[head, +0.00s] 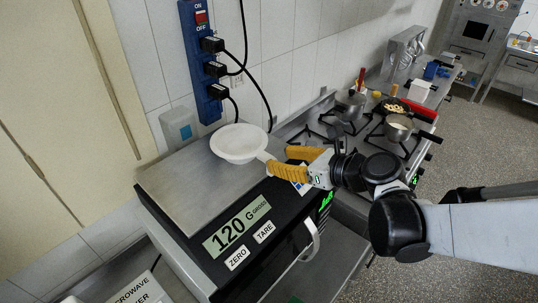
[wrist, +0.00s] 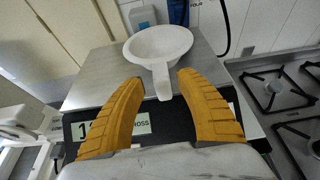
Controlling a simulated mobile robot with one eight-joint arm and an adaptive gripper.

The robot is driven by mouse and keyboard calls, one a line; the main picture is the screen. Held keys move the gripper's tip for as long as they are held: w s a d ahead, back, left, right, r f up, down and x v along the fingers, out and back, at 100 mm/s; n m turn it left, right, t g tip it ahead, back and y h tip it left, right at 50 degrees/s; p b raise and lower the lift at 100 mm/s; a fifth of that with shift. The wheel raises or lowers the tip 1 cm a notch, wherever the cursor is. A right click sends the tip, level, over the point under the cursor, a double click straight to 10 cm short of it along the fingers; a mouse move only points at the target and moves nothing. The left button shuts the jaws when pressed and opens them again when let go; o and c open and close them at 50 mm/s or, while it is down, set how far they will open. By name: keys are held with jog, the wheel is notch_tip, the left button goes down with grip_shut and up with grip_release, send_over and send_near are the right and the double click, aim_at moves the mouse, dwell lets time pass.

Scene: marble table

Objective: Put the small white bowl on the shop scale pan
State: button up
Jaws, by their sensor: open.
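The small white bowl (head: 238,146) with a short handle rests upright on the shop scale pan (head: 180,190), near its back right part. The scale display (head: 237,226) reads 120 G gross. My gripper (head: 280,161) is at the pan's right edge, its yellow fingers apart. In the wrist view, the bowl (wrist: 160,44) lies ahead of the fingertips and its handle points back toward the gap of my gripper (wrist: 160,80). The fingers stand to either side of the handle's end without visible contact. The bare pan (wrist: 98,72) shows around the bowl.
A blue power strip (head: 202,60) with plugs and black cables hangs on the wall behind the scale. A stove (head: 330,120) with pots (head: 398,127) stands to the right. The left front of the pan is clear.

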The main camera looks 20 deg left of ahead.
jog(key=s+d+n+h, duration=0.4)
jog(key=d+n, duration=0.3)
jog(key=d, duration=0.2)
jog(key=s+d+n+h, duration=0.4)
jog(key=s+d+n, duration=0.2)
jog(key=d+n, duration=0.2)
jog(key=s+d+n+t+h, duration=0.1)
jog(key=s+d+n+h, duration=0.3)
jog(key=d+n, duration=0.4)
jog(key=s+d, duration=0.1)
jog(key=d, duration=0.3)
jog(key=shift+d, duration=0.15)
